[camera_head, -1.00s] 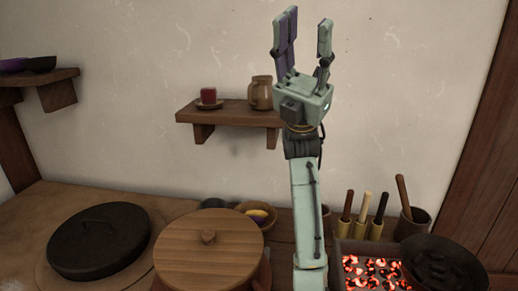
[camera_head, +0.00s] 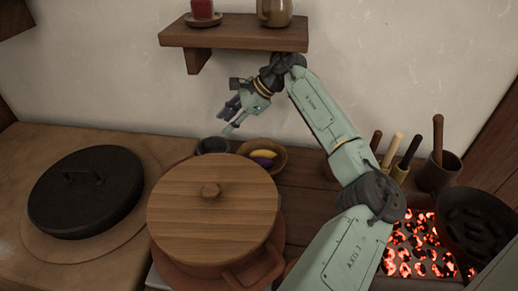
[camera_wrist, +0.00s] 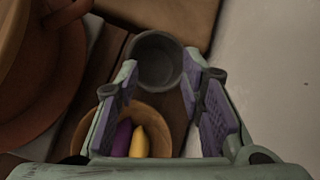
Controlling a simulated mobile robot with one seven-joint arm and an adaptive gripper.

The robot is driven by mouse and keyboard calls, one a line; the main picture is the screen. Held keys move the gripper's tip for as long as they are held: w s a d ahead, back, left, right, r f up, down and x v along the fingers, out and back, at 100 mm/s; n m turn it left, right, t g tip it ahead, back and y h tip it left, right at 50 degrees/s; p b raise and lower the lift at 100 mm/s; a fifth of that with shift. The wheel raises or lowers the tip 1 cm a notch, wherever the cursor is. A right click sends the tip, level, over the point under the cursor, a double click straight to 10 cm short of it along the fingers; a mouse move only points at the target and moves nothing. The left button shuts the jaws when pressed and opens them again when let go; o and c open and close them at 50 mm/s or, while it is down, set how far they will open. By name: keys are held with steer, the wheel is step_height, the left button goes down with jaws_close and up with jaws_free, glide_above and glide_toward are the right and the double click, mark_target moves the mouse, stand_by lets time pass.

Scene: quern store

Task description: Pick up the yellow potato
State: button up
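The yellow potato (camera_head: 264,154) lies in a wooden bowl (camera_head: 283,163) behind the large lidded pot. A purple vegetable (camera_head: 263,162) lies close beside it. In the wrist view the yellow potato (camera_wrist: 139,143) is at the lower middle, right of the purple one (camera_wrist: 122,138), inside the bowl (camera_wrist: 172,112). My gripper (camera_head: 227,122) is open and empty, above and to the left of the bowl. In the wrist view my gripper (camera_wrist: 163,80) shows its fingers wide apart, the left one partly covering the bowl.
A dark grey cup (camera_head: 212,146) stands left of the bowl. The pot with a wooden lid (camera_head: 225,215) is in front. A wall shelf (camera_head: 235,36) with a red cup (camera_head: 202,9) and jug (camera_head: 275,12) is above. Glowing coals (camera_head: 420,240) and a black pan (camera_head: 475,225) are right.

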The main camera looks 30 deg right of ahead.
mark_target(268, 152)
steer(key=s+d+f+g+h, duration=0.1)
steer(key=s+d+f+h, duration=0.15)
steer(key=d, duration=0.45)
steer(key=s+d+f+h, duration=0.1)
steer(key=s+d+f, duration=0.1)
steer(key=s+d, duration=0.35)
steer(key=shift+y, duration=0.25)
steer(key=w+f, duration=0.1)
steer(key=f+p, duration=0.1)
steer(key=f, duration=0.1)
steer(key=w+f, duration=0.1)
steer(key=shift+w+a+f, duration=0.1)
steer(key=shift+w+f, duration=0.15)
steer(key=shift+w, duration=0.1)
steer(key=p+x, duration=0.2)
steer(key=x, duration=0.2)
steer(key=shift+a+f, duration=0.1)
steer(key=shift+f, duration=0.1)
steer(key=shift+a+f, duration=0.2)
steer(key=shift+f, duration=0.35)
steer(key=shift+c, duration=0.3)
